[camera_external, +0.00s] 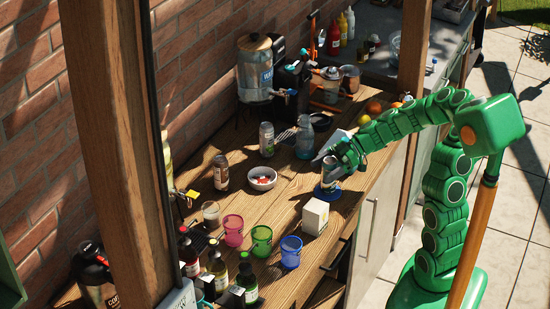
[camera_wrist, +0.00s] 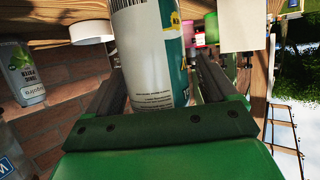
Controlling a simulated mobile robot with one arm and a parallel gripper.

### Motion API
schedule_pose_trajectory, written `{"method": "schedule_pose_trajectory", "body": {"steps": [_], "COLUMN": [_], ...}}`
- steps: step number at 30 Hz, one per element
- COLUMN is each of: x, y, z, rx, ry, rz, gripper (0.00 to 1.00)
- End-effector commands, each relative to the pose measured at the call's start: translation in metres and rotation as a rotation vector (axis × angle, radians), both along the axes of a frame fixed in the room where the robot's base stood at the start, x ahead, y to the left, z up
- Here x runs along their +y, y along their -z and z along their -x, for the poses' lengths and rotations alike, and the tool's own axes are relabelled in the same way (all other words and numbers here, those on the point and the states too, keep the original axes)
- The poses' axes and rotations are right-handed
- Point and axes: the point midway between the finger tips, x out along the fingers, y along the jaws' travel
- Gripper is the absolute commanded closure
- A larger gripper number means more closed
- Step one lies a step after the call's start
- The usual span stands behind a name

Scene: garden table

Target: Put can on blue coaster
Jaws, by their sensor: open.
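The can (camera_external: 331,172) is a light cylinder with a teal band, close up in the wrist view (camera_wrist: 150,55). It is between the fingers of my gripper (camera_external: 340,160), which are open on either side of it. The blue coaster (camera_external: 327,192) lies on the wooden table directly under the can in the external view. The can looks upright and its bottom appears to rest on the coaster, though my gripper partly hides the can. The coaster is not seen in the wrist view.
A white box (camera_external: 315,216) stands just in front of the coaster. A white bowl (camera_external: 262,178), two other cans (camera_external: 267,139) (camera_external: 221,172) and a blue-grey bottle (camera_external: 305,138) stand to the left. Pink (camera_external: 233,230), green (camera_external: 262,241) and blue (camera_external: 291,252) cups line the front.

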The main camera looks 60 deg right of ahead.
Motion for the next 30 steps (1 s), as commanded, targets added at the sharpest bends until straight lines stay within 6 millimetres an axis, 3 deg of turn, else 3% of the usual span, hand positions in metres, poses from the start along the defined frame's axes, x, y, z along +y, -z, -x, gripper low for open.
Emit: {"method": "schedule_pose_trajectory", "body": {"steps": [5, 21, 30], "x": [-0.007, -0.075, -0.09], "y": [-0.006, -0.041, -0.048], "z": [0.004, 0.054, 0.065], "rx": [-0.002, -0.003, 0.0], "ry": [0.003, 0.003, 0.002], "rz": [0.0, 0.002, 0.001], "gripper": [0.15, 0.15, 0.15]}}
